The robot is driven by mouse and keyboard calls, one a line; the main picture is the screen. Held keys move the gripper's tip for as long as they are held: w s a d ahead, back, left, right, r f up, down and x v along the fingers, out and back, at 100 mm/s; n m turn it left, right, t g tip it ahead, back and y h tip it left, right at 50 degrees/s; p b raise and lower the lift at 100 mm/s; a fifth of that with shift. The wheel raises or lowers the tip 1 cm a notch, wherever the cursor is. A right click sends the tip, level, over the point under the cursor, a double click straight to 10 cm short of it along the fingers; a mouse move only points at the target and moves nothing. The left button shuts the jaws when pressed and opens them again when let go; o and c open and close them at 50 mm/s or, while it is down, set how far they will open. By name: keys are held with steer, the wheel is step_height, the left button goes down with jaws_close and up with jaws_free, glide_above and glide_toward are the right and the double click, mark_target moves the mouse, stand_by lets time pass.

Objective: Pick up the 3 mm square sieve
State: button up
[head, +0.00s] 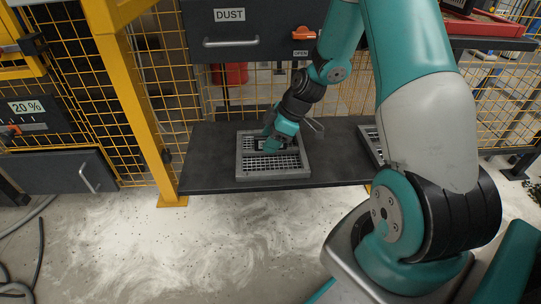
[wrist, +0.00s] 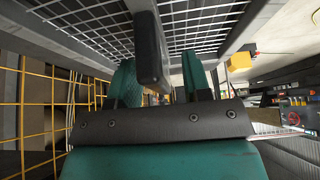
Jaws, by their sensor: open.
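A square grey-framed sieve (head: 242,160) with a wire mesh lies on the dark shelf in the head view. No size marking is readable on it. A second grey-framed sieve (head: 369,137) lies to the right, mostly hidden behind my arm. My gripper (head: 280,146) is low over the first sieve, within its frame outline. I cannot tell whether the fingers touch the bar.
The dark shelf (head: 207,160) has bare room left of the first sieve. A yellow post (head: 130,100) stands at its left end, with yellow mesh fencing behind. A grey drawer marked DUST (head: 232,42) hangs above. White powder covers the floor (head: 190,240).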

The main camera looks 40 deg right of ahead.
steer(key=shift+r, duration=0.1)
jaws_close()
